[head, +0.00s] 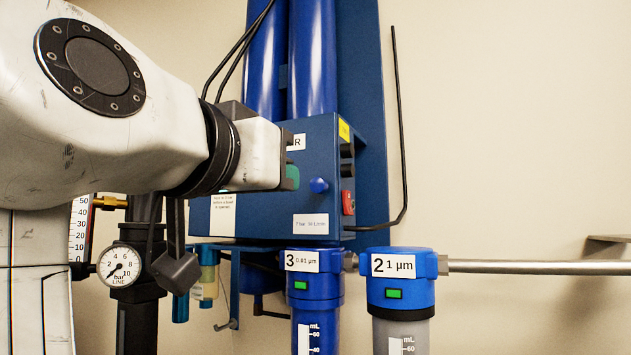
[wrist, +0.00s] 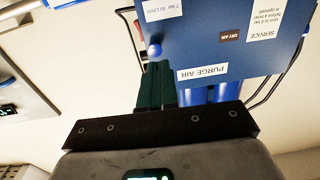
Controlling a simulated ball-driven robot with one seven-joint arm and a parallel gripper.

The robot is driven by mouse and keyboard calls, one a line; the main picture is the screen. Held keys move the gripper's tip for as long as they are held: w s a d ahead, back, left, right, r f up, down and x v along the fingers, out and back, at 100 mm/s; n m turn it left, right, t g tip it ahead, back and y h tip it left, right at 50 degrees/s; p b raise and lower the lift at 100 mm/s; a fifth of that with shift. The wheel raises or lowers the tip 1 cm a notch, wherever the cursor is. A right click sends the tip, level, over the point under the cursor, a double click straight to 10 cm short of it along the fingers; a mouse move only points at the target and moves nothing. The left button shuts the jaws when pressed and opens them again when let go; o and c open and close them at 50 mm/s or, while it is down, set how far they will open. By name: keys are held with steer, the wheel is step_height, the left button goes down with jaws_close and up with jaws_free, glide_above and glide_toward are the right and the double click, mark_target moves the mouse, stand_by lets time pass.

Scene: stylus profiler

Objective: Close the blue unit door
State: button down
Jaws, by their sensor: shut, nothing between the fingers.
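The blue unit (head: 265,213) hangs on the wall in the middle of the head view, its front carrying white labels. A round blue knob (head: 318,186) sits near the right edge of that front. In the wrist view the blue front (wrist: 205,45) appears upside down, with the knob (wrist: 154,50) near its left edge. My gripper (head: 292,176) is shut and empty, in front of the unit and just left of the knob in the head view. Its green fingers (wrist: 156,72) point toward the knob; contact cannot be told. My arm hides part of the front, and any door gap is unclear.
Two blue-topped filters, number 3 (head: 315,262) and number 2 (head: 401,265), stand below the unit. A metal pipe (head: 540,266) runs right from them. A pressure gauge (head: 119,266) is at the lower left. A black hose (head: 402,150) bends along the unit's right.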

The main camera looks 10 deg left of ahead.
steer(key=b+v, duration=0.2)
steer(key=v, duration=0.6)
steer(key=shift+a, duration=0.2)
steer(key=shift+s+f, duration=0.2)
